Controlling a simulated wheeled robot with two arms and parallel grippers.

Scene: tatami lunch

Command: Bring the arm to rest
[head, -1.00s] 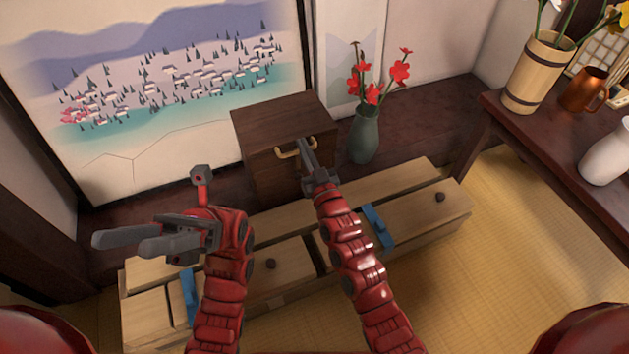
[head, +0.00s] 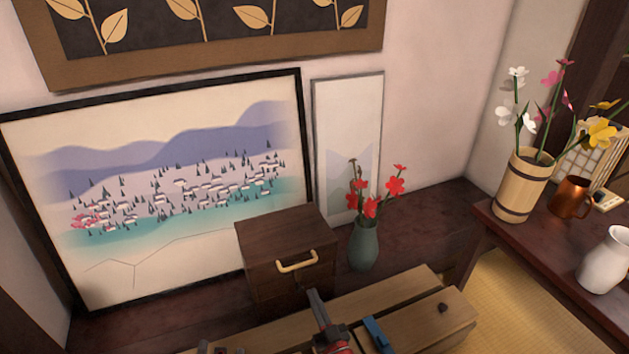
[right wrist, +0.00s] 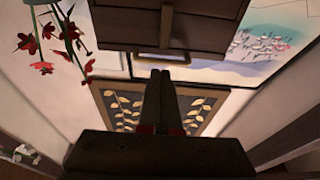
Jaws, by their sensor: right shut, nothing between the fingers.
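My right gripper (head: 315,298) is at the bottom centre of the head view, in front of the small dark wooden cabinet (head: 258,238). Its fingers are together and empty, and they also show in the right wrist view (right wrist: 158,75). The tips are below and apart from the cabinet's pale handle (head: 297,261), which is also visible in the right wrist view (right wrist: 165,25). Only a small dark and red part of my left arm shows at the bottom edge of the head view. The left fingers are hidden below the frame.
A light wooden bench-like box (head: 410,307) with a blue strap (head: 377,335) lies under my right arm. A green vase (head: 364,246) with red flowers stands right of the cabinet. A dark table (head: 500,222) at right holds a wooden vase (head: 518,187), copper mug (head: 571,197) and white jug (head: 605,262).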

